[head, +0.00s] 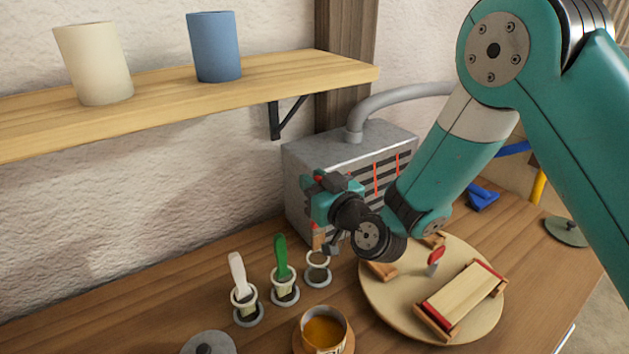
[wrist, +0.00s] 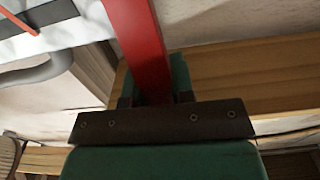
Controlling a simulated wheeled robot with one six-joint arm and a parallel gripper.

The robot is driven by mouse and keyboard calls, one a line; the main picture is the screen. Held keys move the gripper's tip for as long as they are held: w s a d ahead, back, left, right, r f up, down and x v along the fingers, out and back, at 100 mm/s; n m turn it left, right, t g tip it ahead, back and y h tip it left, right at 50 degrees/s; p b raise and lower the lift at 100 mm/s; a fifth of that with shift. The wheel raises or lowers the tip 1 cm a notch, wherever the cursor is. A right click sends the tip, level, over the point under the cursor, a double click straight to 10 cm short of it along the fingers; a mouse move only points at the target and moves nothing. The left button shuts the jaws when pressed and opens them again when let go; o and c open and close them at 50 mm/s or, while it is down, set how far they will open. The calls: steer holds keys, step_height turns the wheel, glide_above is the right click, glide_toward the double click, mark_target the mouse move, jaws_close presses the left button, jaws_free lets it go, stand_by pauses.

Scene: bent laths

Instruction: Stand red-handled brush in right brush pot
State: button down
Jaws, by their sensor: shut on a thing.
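My gripper (head: 322,204) is shut on the red-handled brush, whose red handle (wrist: 140,45) runs up between the fingers in the wrist view. In the head view its tan lower end (head: 317,239) shows just below the gripper, over the right brush pot (head: 318,258). That pot holds no other brush that I can see. I cannot tell whether the brush tip is inside the rim or just above it. The middle pot (head: 285,288) holds a green-handled brush (head: 281,257). The left pot (head: 245,300) holds a white-handled brush (head: 237,274).
A glue-coloured open pot (head: 324,330) stands in front. A round board (head: 385,302) with a wooden form (head: 460,298) lies to the right. A grey metal box (head: 300,170) stands behind my gripper. A shelf (head: 180,98) with two cups hangs at upper left.

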step_height(320, 180, down, 7)
steer(key=b, duration=0.6)
steer(key=shift+b, duration=0.4)
steer(key=c, duration=0.9)
jaws_free()
steer(key=shift+f, duration=0.1)
